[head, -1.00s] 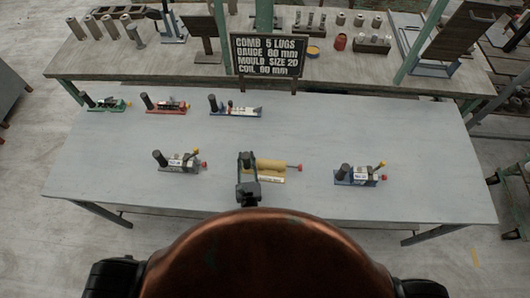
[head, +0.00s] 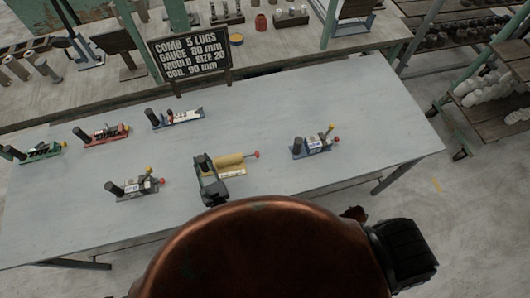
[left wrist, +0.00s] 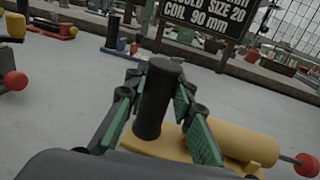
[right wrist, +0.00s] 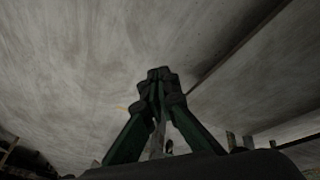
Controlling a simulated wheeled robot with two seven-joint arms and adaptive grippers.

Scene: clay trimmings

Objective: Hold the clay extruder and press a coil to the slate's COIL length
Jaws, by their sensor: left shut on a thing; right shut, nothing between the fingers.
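The clay extruder, seemingly the yellow barrel (head: 230,160) with a red-tipped rod and a black upright handle, lies on the grey table. In the left wrist view its barrel (left wrist: 245,143) is right of the handle (left wrist: 160,98). My left gripper (head: 203,165) is shut on that handle, one finger on each side. No coil can be made out. The slate (head: 190,60) stands behind the table and reads COIL 90 mm. My right gripper (right wrist: 158,75) is shut and empty; only bare grey surface lies beyond its tips.
Other tools with black handles stand on the table (head: 270,120): a grey one (head: 135,188) left of the extruder, a blue-based one (head: 315,146) to its right, and a green, a red and a blue one (head: 180,118) further back.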

